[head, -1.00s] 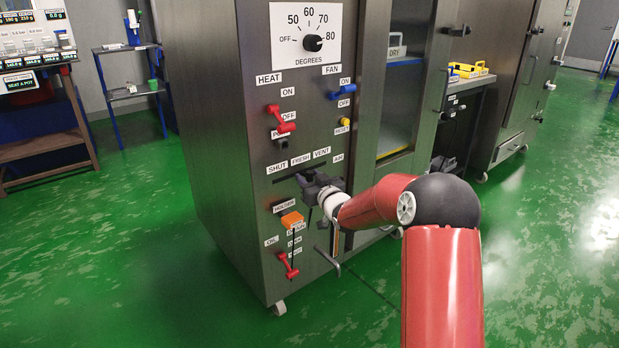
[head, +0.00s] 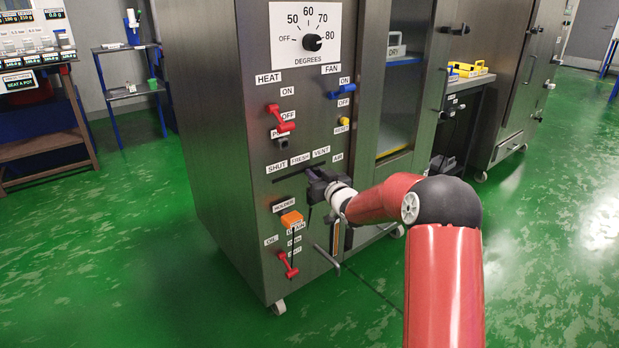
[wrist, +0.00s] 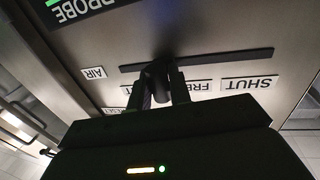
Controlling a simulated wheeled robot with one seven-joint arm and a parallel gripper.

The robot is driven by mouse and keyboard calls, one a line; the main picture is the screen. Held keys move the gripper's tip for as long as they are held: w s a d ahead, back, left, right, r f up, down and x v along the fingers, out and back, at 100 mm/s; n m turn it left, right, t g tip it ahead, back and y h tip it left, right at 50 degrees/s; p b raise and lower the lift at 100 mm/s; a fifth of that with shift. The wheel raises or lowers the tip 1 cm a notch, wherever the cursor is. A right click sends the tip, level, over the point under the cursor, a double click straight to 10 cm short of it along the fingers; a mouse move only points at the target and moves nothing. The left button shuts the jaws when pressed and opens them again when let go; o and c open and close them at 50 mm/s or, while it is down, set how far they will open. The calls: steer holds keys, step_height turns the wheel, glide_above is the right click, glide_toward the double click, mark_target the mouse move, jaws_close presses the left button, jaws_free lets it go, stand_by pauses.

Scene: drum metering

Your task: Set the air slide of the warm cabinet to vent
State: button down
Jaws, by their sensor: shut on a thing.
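The warm cabinet's air slide is a dark slot (head: 290,182) under the labels SHUT (head: 276,168), FRESH (head: 300,159) and VENT (head: 321,152). In the wrist view the slot (wrist: 225,58) appears upside down, with a small dark knob (wrist: 160,70) on it. My gripper (head: 316,186) is shut on that knob; its fingers (wrist: 163,88) also show in the wrist view. The knob is past FRESH on the side away from SHUT, about at VENT. The fingers hide the VENT label in the wrist view, so its exact alignment cannot be told.
Above are the degrees dial (head: 312,42), red heat handle (head: 279,118) and blue fan handle (head: 342,91). Below are an orange block (head: 291,218), a red oil handle (head: 288,265) and a metal lever (head: 328,260). Green floor is open to the left.

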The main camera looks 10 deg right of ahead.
mark_target(324, 162)
steer(key=w+d, duration=0.2)
steer(key=d, duration=0.1)
steer(key=w+d, duration=0.1)
steer(key=d, duration=0.1)
steer(key=shift+r+p, duration=0.1)
steer(key=shift+p, duration=0.3)
steer(key=c, duration=1.3)
jaws_free()
steer(key=shift+s, duration=0.15)
steer(key=v, duration=0.7)
steer(key=shift+s+d+b, duration=0.15)
steer(key=shift+s+b, duration=0.15)
steer(key=shift+b, duration=0.1)
